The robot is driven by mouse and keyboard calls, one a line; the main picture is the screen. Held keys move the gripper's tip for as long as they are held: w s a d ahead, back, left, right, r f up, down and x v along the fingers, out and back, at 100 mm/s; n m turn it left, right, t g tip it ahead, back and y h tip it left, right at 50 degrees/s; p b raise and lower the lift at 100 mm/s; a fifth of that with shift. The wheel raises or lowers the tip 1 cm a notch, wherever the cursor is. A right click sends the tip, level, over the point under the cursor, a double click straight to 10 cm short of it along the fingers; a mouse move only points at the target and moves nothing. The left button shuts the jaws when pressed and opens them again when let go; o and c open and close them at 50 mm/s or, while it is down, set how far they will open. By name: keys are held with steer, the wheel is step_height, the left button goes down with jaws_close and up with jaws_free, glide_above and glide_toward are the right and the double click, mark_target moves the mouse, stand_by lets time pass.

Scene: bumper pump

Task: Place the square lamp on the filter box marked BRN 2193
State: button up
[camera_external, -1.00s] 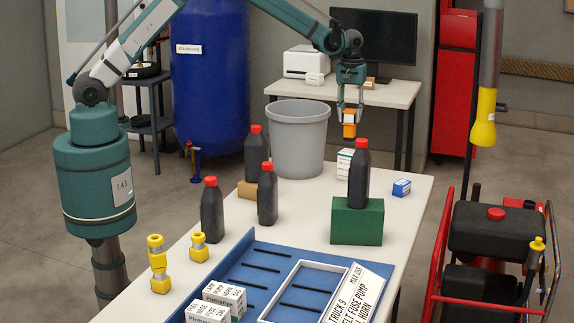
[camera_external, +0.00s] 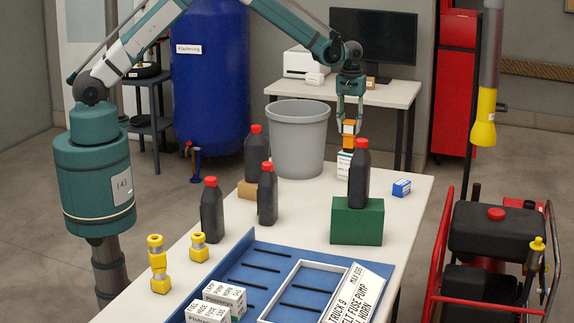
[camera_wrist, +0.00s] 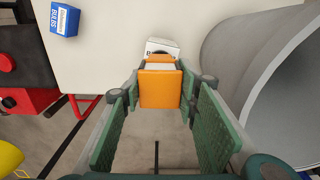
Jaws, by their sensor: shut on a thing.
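The lamp is right over a white box with print (camera_external: 344,164) at the far end of the table. In the wrist view the white box (camera_wrist: 161,46) shows just beyond the lamp. I cannot read its marking, and whether the lamp touches its top is hard to tell.
A grey bin (camera_external: 298,140) stands left of the gripper. A black bottle (camera_external: 359,174) on a green block (camera_external: 357,221) stands in front, close to the white box. A small blue box (camera_external: 401,188) lies to the right. Several dark bottles stand at left.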

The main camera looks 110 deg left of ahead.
steer(key=shift+f, duration=0.15)
steer(key=o, duration=1.3)
step_height(320, 180, up, 12)
steer(key=shift+r+b, duration=0.2)
steer(key=shift+b, duration=0.1)
stand_by(0.4)
stand_by(0.3)
